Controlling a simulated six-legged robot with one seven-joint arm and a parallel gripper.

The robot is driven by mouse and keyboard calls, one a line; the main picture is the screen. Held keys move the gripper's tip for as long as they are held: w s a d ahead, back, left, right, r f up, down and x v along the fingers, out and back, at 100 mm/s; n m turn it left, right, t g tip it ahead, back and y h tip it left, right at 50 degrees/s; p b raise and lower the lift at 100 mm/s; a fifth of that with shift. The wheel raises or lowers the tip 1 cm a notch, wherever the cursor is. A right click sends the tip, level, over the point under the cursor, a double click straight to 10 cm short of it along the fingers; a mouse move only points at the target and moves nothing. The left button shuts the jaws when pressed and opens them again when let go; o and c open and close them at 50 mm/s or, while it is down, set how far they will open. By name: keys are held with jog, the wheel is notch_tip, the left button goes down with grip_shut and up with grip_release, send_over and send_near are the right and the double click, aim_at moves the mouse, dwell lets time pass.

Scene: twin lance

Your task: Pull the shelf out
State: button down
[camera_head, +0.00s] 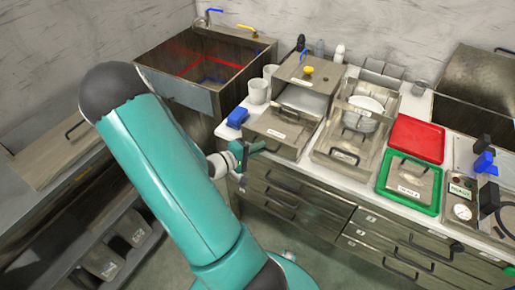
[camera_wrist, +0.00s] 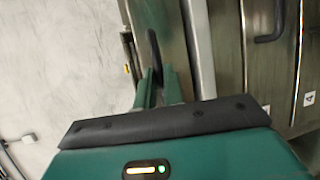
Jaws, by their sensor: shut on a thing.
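A metal unit with a labelled front panel (camera_head: 278,133) stands on the white counter (camera_head: 325,160), just right of my gripper (camera_head: 250,152); I take this to be the shelf, but cannot be sure. In the wrist view, a black bar handle (camera_wrist: 153,45) on a metal front (camera_wrist: 172,35) lies between my fingertips (camera_wrist: 158,78). My gripper is shut on this handle. The handle's lower part is hidden by the fingers. In the head view, my arm hides much of the area left of the gripper.
Drawers with black handles (camera_head: 285,184) lie below the counter edge (camera_wrist: 199,50). A blue object (camera_head: 237,117) and white cups (camera_head: 258,91) stand beside the unit. A metal tray (camera_head: 348,155), a red tray (camera_head: 416,138) and a green-rimmed tray (camera_head: 383,180) are farther right. Open floor lies in front.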

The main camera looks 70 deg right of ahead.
jog(key=c, duration=1.6)
grip_release()
jog(key=shift+a, duration=0.2)
jog(key=shift+o, duration=0.5)
jog(key=shift+d, duration=0.1)
jog(key=shift+w, duration=0.1)
jog(key=v, duration=1.3)
jog(key=shift+a+r, duration=0.2)
jog(key=shift+a, duration=0.15)
jog(key=shift+w, duration=0.1)
jog(key=w+a+r+n+t+y, duration=0.1)
jog(key=a+r+n+t+y, duration=0.1)
jog(key=a+r+t+y, duration=0.4)
jog(key=w+a+r+n+t+y, duration=0.1)
jog(key=a+r+t+y, duration=0.6)
jog(key=a+r, duration=0.9)
jog(key=a+n+y, duration=0.1)
jog(key=a, duration=0.6)
jog(key=shift+a+n, duration=0.2)
jog(key=shift+n, duration=0.2)
